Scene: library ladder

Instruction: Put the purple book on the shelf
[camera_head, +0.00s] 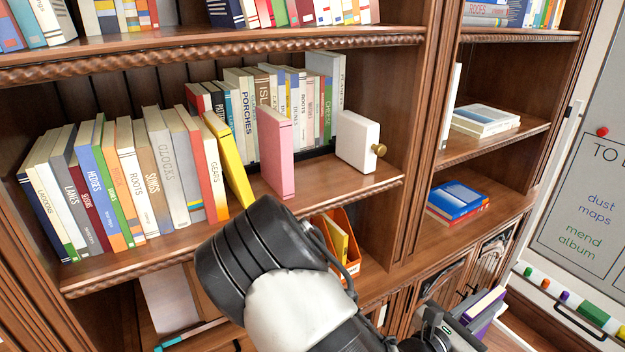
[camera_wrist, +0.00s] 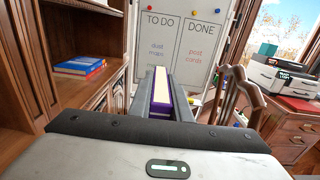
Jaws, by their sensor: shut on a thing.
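The purple book (camera_head: 486,304), with pale pages, is at the lower right of the head view, in front of the lower cabinets. In the wrist view the purple book (camera_wrist: 161,92) sits between the two fingers of my gripper (camera_wrist: 163,84), which is shut on it. The wooden shelf (camera_head: 330,190) carries a row of books on the left, ending in a leaning yellow book (camera_head: 229,160). A pink book (camera_head: 277,152) stands to its right, with a gap between them. My arm hides part of the shelf's front edge and what lies below.
A white block with a brass knob (camera_head: 358,142) stands right of the pink book. A blue and a red book (camera_head: 458,200) lie flat on the right-hand shelf. A whiteboard (camera_head: 590,190) stands at the right. An orange holder (camera_head: 345,245) is below the shelf.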

